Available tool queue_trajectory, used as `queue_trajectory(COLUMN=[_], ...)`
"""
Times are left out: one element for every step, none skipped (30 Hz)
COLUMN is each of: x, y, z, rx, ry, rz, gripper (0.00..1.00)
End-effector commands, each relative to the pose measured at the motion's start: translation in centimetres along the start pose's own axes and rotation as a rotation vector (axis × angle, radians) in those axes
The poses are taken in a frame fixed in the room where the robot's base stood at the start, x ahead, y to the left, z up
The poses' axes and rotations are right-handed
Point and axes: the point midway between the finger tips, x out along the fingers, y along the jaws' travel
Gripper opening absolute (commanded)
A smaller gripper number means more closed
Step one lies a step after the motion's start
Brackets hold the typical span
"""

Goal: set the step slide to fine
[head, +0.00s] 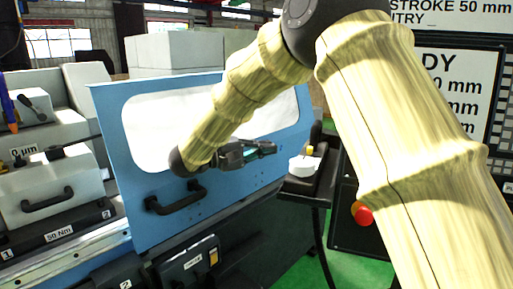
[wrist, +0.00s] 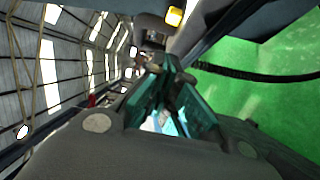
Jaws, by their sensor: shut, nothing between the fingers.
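My gripper (head: 262,148) is in front of the window of the blue door, pointing right, with its fingers shut and empty. In the wrist view its teal-lined fingers (wrist: 165,70) come together at the middle. To its right, apart from it, a small white round-bodied unit (head: 304,166) with a yellow piece on top (head: 309,150) stands on a dark ledge. A yellow piece (wrist: 174,16) also shows beyond the fingertips in the wrist view. A dark panel (head: 188,266) below the door has a small label and a yellow part. I cannot tell which part is the step slide or read its setting.
The blue door (head: 140,190) has a black handle (head: 176,198). Grey machine blocks with black handles and a "50 Nm" label (head: 60,232) stand at left. A red stop button (head: 363,215) is at right, beside my arm. Green floor shows below the ledge.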

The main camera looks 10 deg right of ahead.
Motion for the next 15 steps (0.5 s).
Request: queue_trajectory(x=[0.9,1.4,2.1,2.6,3.1,3.7,4.2,4.6,5.2,5.5,5.7,6.0,6.3,6.5,6.8], y=[0.1,0.1,0.1,0.1,0.1,0.1,0.1,0.1,0.2,0.2,0.2,0.2,0.2,0.2,0.1], z=[0.0,0.1,0.1,0.1,0.0,0.0,0.0,0.0,0.3,0.7,1.0,1.3,1.6,1.8,2.1], rx=[-0.001,-0.002,-0.002,-0.002,-0.002,-0.002,-0.002,-0.002,-0.002,-0.002,-0.002,-0.002,-0.002,-0.002,-0.002], ry=[-0.001,-0.002,-0.002,-0.002,-0.001,-0.001,-0.001,-0.001,-0.002,-0.001,-0.001,0.000,0.000,0.000,-0.001], rz=[-0.001,-0.001,-0.001,-0.001,-0.001,-0.001,-0.001,-0.001,-0.001,0.000,0.000,0.000,0.000,0.000,0.000], gripper=[0.00,0.00,0.00,0.00,0.00,0.00,0.00,0.00,0.00,0.00,0.00,0.00,0.00,0.00,0.00])
